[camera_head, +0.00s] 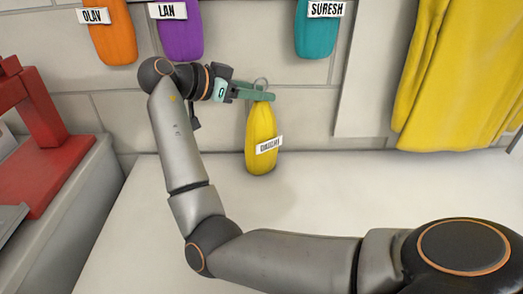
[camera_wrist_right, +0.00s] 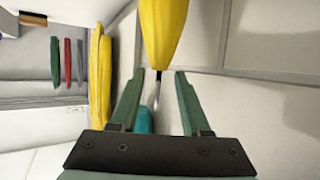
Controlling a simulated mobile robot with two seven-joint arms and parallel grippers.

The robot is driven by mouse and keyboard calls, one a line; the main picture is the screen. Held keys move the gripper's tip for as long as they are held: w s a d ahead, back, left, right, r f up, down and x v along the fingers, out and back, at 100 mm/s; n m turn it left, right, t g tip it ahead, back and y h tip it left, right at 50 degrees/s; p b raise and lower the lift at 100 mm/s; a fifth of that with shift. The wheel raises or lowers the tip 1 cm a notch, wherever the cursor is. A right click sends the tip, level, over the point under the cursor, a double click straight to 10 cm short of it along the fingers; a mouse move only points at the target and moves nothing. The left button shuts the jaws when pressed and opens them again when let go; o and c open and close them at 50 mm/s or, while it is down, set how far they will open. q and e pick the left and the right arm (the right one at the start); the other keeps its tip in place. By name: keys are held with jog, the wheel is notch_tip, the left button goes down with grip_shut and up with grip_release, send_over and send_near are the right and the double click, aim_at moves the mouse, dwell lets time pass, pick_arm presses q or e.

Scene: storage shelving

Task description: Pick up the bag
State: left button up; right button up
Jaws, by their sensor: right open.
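A slim yellow bag (camera_head: 260,125) with a white name tag (camera_head: 269,144) is upright in front of the wall, a metal ring (camera_head: 261,84) at its top. I cannot tell whether it hangs or rests on the pale surface below. My right gripper (camera_head: 272,95) is at the top of the bag, reaching in from the left. In the right wrist view its green fingers (camera_wrist_right: 160,77) are apart. The bag's narrow end (camera_wrist_right: 165,40) is just beyond the fingertips, and the thin metal ring (camera_wrist_right: 157,92) is between the fingers. My left gripper is not visible.
Orange (camera_head: 112,42), purple (camera_head: 181,35) and teal (camera_head: 316,38) bags with name tags hang along the wall above. A yellow cloth (camera_head: 460,75) hangs at the right. A red object (camera_head: 42,135) stands on a grey block at the left. The pale surface below is clear.

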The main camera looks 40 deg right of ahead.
jog(key=x, duration=0.4)
jog(key=shift+f, duration=0.25)
jog(key=shift+c, duration=0.4)
grip_shut()
jog(key=shift+r, duration=0.1)
dwell(0.6)
